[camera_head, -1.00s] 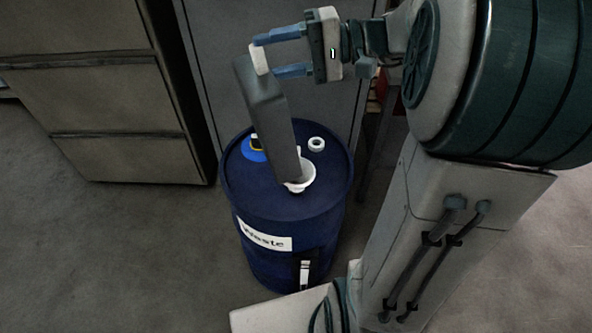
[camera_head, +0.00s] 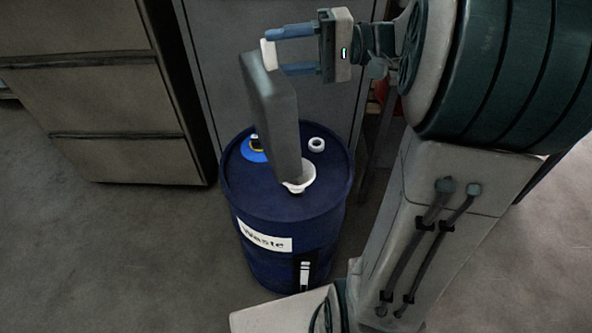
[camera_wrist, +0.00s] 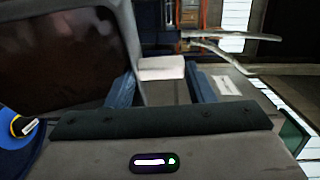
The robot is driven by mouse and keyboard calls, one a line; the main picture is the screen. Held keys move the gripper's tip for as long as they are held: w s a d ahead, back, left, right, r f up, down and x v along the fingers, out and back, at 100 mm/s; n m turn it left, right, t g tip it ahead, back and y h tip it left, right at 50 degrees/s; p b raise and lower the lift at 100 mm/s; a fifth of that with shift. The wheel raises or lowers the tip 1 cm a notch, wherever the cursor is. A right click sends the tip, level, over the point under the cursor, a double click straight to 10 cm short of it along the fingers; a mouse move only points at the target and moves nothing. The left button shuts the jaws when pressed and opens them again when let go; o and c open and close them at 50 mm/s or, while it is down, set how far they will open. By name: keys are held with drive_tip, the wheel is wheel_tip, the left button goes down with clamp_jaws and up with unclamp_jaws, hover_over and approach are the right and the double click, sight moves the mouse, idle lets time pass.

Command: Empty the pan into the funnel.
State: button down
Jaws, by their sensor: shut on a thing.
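A long grey pan (camera_head: 272,112) hangs steeply tilted above the blue waste drum (camera_head: 262,197). Its lower end is at the white funnel (camera_head: 306,177) on the drum's top and hides part of the funnel's mouth. My gripper (camera_head: 269,53) is shut on the pan's white handle at the upper end. In the wrist view, the handle (camera_wrist: 162,68) lies between the blue fingers of my gripper (camera_wrist: 161,80). The pan's dark reddish-brown inside (camera_wrist: 58,60) fills the upper left there. I cannot tell how much liquid is in it, and no stream shows.
A blue and yellow item (camera_head: 252,150) and a white ring-shaped cap (camera_head: 317,144) are on the drum top. A drawer cabinet (camera_head: 95,100) stands at the left, and a grey cabinet front (camera_head: 222,60) is behind the drum. The floor at the left is clear.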

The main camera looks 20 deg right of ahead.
idle(0.3)
drive_tip(key=shift+d+y, duration=0.4)
drive_tip(key=shift+d, duration=0.4)
drive_tip(key=shift+w+d+y+b, duration=0.1)
drive_tip(key=shift+d+y+b, duration=0.25)
drive_tip(key=shift+d, duration=0.5)
drive_tip(key=shift+d, duration=0.1)
drive_tip(key=shift+w+d+f+m+t+y+p, duration=0.15)
drive_tip(key=shift+d+m+t+y+p, duration=0.15)
drive_tip(key=shift+d+y+p, duration=0.35)
drive_tip(key=shift+d, duration=0.15)
